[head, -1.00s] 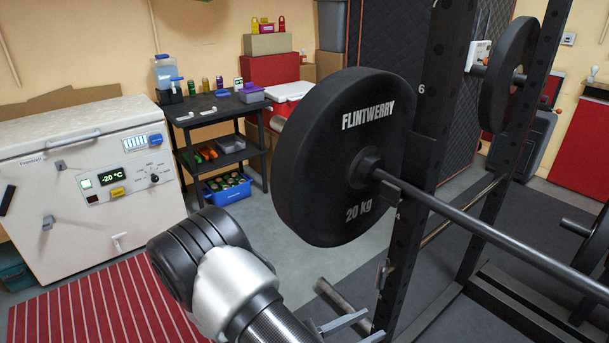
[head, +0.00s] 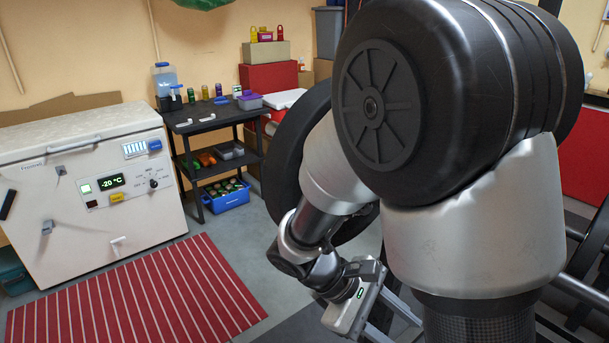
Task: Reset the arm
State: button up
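My arm fills the right half of the head view, with a large black joint and a silver link in front of the rack. My gripper (head: 404,330) is low in the view, right of centre, below the black weight plate. Its two pale fingers point down to the right with a gap between them, and I see nothing held. Part of the fingers is hidden by my arm and the lower picture edge.
The weight plate (head: 288,153) on the rack is mostly hidden behind my arm. A white freezer (head: 75,215) stands at left behind a red striped mat (head: 135,295). A black shelf cart (head: 205,122) stands behind. Grey floor (head: 225,235) lies clear between.

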jog(key=s+a+r+m+t+y+p, duration=0.1)
jog(key=s+r+m+t+y+p, duration=0.1)
jog(key=r+p, duration=0.9)
jog(key=s+a+r+m+t+y+p, duration=0.1)
jog(key=r+m+t+y+p, duration=0.4)
jog(key=r+p, duration=0.7)
notch_tip(320, 180, up, 16)
jog(key=a+m+y, duration=0.1)
jog(key=m+y, duration=0.1)
jog(key=shift+s+m+t, duration=0.3)
jog(key=shift+s+m, duration=0.05)
jog(key=shift+m, duration=0.05)
jog(key=shift+f, duration=0.1)
jog(key=shift+c, duration=0.9)
jog(key=shift+a, duration=0.1)
